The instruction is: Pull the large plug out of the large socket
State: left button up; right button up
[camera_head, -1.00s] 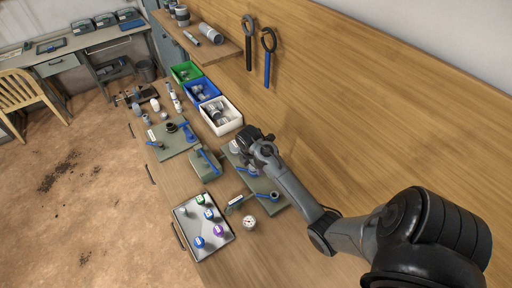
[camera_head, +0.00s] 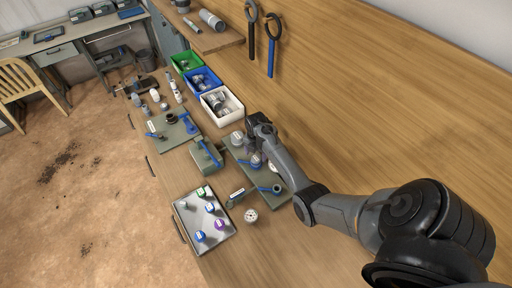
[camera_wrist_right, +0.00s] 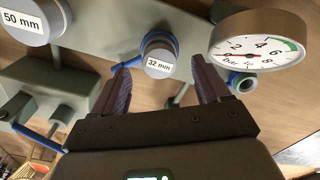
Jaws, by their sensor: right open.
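The larger grey plug, labelled 50 mm (camera_wrist_right: 30,20), sits upright on the green plate at the upper left of the right wrist view. In the head view it is the pale plug (camera_head: 237,138) at the plate's far end. A smaller plug labelled 32 mm (camera_wrist_right: 158,60), with a blue ring behind it, lies just ahead between my right gripper's fingertips (camera_wrist_right: 161,72). In the head view, the right hand is over the plate (camera_head: 269,183). The large socket is hidden beneath its plug. My left gripper is out of view.
A pressure gauge (camera_wrist_right: 258,45) stands close to the right finger. A blue-ringed fitting (camera_head: 277,188) is at the plate's near end. White (camera_head: 235,104), blue and green bins stand behind. A metal tray (camera_head: 186,208) with several coloured caps lies in front.

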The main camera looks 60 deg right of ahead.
aim_at(256, 158)
jog(key=shift+f, duration=1.6)
jog(key=c, duration=1.3)
jog(key=shift+o, duration=0.2)
jog(key=shift+r, duration=0.2)
jog(key=shift+r+p, duration=0.2)
jog(key=shift+p, duration=0.25)
jog(key=shift+r+p, duration=0.45)
jog(key=shift+r, duration=0.15)
